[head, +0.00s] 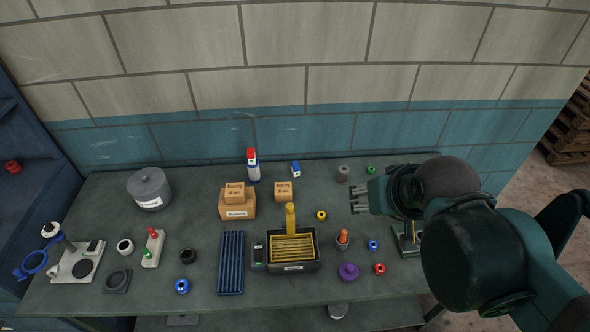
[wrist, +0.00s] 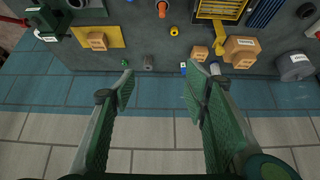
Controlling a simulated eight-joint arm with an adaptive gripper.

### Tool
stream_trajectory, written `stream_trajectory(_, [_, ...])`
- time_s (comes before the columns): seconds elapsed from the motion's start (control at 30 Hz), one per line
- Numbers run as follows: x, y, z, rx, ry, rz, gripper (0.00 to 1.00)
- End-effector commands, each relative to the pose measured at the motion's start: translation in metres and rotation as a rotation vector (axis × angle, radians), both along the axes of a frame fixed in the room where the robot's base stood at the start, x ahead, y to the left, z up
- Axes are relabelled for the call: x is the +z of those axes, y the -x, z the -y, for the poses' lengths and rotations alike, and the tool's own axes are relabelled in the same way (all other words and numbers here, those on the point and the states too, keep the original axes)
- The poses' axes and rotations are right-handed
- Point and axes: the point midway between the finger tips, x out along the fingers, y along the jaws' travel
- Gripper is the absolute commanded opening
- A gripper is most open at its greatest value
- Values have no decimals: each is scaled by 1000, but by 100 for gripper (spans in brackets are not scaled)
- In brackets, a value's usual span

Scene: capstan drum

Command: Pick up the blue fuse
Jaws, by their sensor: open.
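Two small blue ring-like pieces lie on the bench in the head view, and I cannot tell for sure which is the blue fuse. One blue piece (head: 373,245) is right of the orange-topped cup, close to a red one. The other blue piece (head: 182,286) is near the front left. My gripper (head: 360,202) is above the right half of the bench, apart from both. In the wrist view my gripper (wrist: 160,88) has its fingers spread with nothing between them.
Similar red (head: 380,268), yellow (head: 321,215) and green (head: 370,170) pieces lie around. An orange-topped cup (head: 343,240), purple knob (head: 348,271) and black tray (head: 292,268) stand nearby. A blue-and-white box (head: 295,168) and grey cylinder (head: 343,173) are at the back. The tiled wall (head: 300,130) rises behind.

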Motion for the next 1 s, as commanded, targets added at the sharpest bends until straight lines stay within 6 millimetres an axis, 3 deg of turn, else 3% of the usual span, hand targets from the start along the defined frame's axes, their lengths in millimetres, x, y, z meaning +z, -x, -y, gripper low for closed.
stream_trajectory(0.47, [4, -8, -1, -17, -14, -10, 45])
stream_trajectory(1.0, [22, -74, -12, -168, -123, -97, 45])
